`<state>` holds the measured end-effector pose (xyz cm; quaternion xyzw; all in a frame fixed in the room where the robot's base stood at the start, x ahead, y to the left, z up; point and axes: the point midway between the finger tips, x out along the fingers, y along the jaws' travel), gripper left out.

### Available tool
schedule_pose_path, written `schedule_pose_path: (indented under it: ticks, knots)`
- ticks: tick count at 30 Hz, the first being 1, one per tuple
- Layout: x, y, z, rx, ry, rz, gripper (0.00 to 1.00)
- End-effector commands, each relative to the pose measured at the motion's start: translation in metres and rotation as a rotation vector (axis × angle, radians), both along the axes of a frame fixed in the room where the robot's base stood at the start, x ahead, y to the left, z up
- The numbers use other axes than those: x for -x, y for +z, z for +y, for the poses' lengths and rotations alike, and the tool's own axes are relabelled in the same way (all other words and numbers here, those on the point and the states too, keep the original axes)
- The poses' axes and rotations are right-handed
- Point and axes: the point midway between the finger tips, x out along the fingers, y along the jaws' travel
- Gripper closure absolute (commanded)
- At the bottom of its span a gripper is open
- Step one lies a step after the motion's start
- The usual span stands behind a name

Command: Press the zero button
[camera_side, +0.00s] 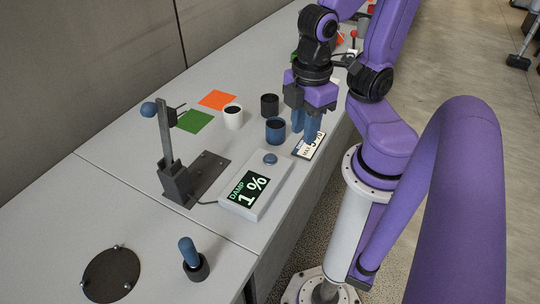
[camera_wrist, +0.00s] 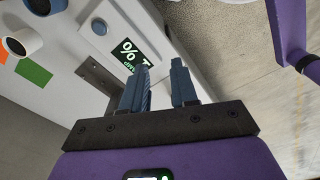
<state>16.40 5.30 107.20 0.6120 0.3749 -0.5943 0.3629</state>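The zero button appears to be the round blue button (camera_side: 270,159) on a white meter box (camera_side: 258,205), whose screen reads "DAMP 1 %". The button also shows in the wrist view (camera_wrist: 99,27), on the box left of the fingers. My gripper (camera_side: 308,136) is above the bench's front edge, up and right of the button in the side view and apart from it. Its blue fingers (camera_wrist: 160,70) are spread with an empty gap between them. A label card (camera_side: 306,152) ending in a percent sign is partly hidden behind the fingers.
A blue cup (camera_side: 275,130) stands close to the gripper, with a white cup (camera_side: 233,117) and a black cup (camera_side: 270,105) behind. A blue-handled tool (camera_side: 188,252) stands in a holder in front.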

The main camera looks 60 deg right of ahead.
Motion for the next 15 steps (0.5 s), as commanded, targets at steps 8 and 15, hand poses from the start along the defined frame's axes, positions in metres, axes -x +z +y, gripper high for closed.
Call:
schedule_pose_path:
  ticks: [8, 15]
  knots:
    - [0.0, 0.0, 0.0, 0.0, 0.0, 0.0, 1.0]
    - [0.0, 0.0, 0.0, 0.0, 0.0, 0.0, 1.0]
